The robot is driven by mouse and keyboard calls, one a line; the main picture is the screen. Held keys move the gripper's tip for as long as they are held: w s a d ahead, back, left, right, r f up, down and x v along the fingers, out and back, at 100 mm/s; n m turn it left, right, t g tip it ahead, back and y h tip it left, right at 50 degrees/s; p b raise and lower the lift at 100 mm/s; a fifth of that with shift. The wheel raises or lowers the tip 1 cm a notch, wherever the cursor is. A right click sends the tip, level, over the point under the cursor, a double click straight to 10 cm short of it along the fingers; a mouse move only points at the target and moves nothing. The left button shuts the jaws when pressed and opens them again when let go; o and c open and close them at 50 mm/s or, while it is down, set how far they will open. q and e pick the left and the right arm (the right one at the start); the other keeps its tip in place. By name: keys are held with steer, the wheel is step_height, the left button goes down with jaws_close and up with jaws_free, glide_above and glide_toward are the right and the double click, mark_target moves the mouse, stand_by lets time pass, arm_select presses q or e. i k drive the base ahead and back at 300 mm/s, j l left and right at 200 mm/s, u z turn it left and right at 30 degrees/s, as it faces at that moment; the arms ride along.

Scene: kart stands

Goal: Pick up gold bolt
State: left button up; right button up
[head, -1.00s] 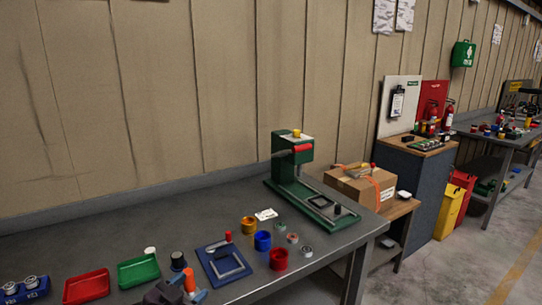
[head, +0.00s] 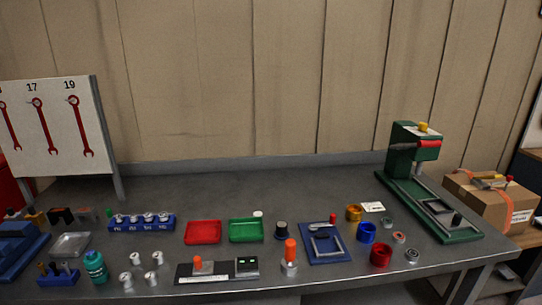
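I cannot make out the gold bolt for sure in the head view. A small blue block (head: 60,278) at the front left of the bench holds a few short upright pegs, some brownish or gold, too small to tell apart. Several silver bolt-like pieces (head: 135,259) stand just right of the teal bottle (head: 95,266). A yellow-gold cup (head: 354,212) stands farther right. Neither of my grippers is in view.
The grey bench (head: 250,185) is clear along its back. A blue rack (head: 141,223), a red tray (head: 203,232), a green tray (head: 246,230) and a blue fixture (head: 325,246) cover its middle. A green press (head: 405,165) stands right; a wrench board (head: 60,125) stands left.

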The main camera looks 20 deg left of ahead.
mark_target(40, 265)
steer(key=k+j, duration=0.25)
steer(key=j+u, duration=0.15)
steer(key=u, duration=1.9)
steer(key=j, duration=0.1)
